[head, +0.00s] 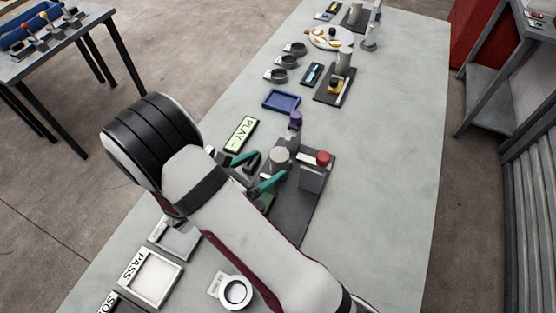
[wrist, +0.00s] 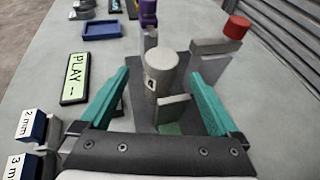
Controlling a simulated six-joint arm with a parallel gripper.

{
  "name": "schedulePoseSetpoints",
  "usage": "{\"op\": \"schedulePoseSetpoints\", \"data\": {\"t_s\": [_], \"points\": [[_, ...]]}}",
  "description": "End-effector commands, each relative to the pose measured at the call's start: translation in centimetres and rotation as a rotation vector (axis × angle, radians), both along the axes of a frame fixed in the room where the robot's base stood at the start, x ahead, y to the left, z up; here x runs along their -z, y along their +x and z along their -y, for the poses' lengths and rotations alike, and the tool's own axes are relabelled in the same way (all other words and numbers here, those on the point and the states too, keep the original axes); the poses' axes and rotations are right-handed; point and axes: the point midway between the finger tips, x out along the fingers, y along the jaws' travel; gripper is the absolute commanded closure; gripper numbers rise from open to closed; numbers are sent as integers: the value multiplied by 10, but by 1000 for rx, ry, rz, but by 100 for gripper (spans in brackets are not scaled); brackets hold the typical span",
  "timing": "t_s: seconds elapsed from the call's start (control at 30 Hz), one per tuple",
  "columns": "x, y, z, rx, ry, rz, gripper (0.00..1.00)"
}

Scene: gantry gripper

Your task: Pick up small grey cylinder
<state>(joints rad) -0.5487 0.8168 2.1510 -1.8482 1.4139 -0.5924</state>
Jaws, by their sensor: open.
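The small grey cylinder (wrist: 162,70) stands upright on a dark grey fixture plate (wrist: 176,116) in the wrist view. In the head view the cylinder (head: 280,157) shows just beyond the green fingers. My gripper (wrist: 158,103) is open, with one green finger on each side of the space in front of the cylinder. In the head view my gripper (head: 258,171) is low over the plate, partly hidden by my arm.
A grey block with a red cap (wrist: 236,28) stands to the right on the plate, and a purple part (wrist: 148,12) behind. A PLAY sign (wrist: 79,78) and blue tray (head: 281,100) lie nearby. White PASS tray (head: 153,277) is at front left. The table's right side is clear.

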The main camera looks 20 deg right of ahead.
Motion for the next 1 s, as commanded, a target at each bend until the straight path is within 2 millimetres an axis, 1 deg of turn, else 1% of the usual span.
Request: {"op": "schedulePoseSetpoints", "data": {"t_s": [0.13, 0.3, 0.4, 0.63, 0.77, 0.8, 0.87, 0.9, 0.97, 1.0], "points": [[5, 6, 12, 1, 1, -1, 3], [20, 18, 40, 4, 1, -1, 3], [24, 24, 50, 4, 2, 0, 3], [25, 26, 51, 1, 2, 1, 3], [25, 26, 51, 2, 2, 1, 26], [25, 25, 51, 2, 2, 1, 33], [25, 25, 51, 2, 2, 1, 44], [25, 25, 51, 2, 2, 1, 51], [25, 25, 51, 2, 2, 1, 62], [25, 25, 51, 2, 2, 1, 69]]}}
